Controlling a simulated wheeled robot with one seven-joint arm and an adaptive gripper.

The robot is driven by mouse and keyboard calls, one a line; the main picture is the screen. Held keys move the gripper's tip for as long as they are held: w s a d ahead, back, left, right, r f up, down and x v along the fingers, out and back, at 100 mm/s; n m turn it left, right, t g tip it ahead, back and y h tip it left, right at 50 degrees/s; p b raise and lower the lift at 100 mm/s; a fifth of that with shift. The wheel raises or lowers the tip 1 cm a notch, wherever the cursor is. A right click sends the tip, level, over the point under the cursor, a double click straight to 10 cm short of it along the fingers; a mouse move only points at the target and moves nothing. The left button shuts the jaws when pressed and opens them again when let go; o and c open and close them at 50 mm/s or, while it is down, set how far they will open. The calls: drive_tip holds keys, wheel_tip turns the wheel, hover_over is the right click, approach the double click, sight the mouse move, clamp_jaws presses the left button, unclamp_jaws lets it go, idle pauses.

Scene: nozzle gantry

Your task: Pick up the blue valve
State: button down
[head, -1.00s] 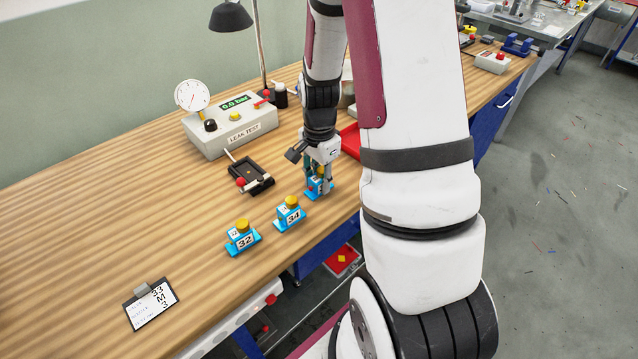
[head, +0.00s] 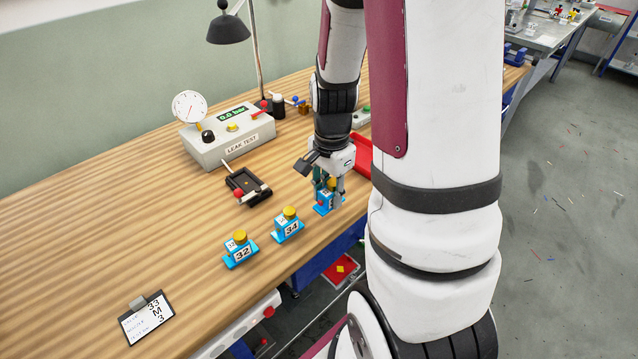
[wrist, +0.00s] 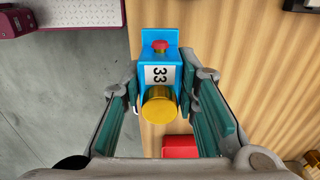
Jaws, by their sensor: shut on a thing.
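The blue valve (wrist: 145,45) carries a white label reading 33, a yellow cap and a red knob. In the wrist view my gripper (wrist: 159,86) has its two fingers against the left and right sides of this valve. In the head view my gripper (head: 329,190) points down around the same blue valve (head: 324,204), near the bench's front edge. The fingers partly hide the valve there. I cannot tell whether its base touches the bench. Two similar blue valves, labelled 34 (head: 288,228) and 32 (head: 239,254), stand to its left.
A black fixture (head: 244,187) lies behind the valves, with the leak test box (head: 228,143) and a lamp (head: 228,29) further back. A red tray (head: 364,154) is right of my gripper. A clipboard card (head: 149,320) lies at the front left. The bench's left side is clear.

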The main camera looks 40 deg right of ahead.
drive_tip(key=s+a+r+p, duration=0.1)
drive_tip(key=s+p, duration=0.7)
drive_tip(key=s, duration=0.2)
drive_tip(key=shift+s+a, duration=0.15)
drive_tip(key=shift+a, duration=0.25)
